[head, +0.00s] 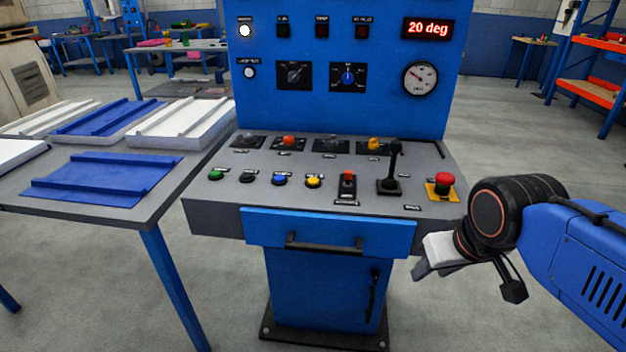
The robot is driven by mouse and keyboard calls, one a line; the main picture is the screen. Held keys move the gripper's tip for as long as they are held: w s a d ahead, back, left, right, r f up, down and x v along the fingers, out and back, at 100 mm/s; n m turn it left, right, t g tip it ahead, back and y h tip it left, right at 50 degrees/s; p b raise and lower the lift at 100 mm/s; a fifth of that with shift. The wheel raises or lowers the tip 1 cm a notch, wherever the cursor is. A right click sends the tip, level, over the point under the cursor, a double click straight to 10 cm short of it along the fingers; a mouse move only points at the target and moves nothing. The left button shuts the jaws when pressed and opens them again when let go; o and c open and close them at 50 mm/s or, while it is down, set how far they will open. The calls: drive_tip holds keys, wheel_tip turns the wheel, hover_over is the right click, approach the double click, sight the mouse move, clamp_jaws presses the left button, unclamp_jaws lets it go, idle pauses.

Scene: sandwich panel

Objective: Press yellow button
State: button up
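The grey console top (225,203) carries a front row of round buttons.
Knobs line the back row, including an orange-yellow one (375,143). A table (150,204) with panels adjoins the left.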

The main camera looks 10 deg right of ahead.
clamp_jaws()
idle(1.5)
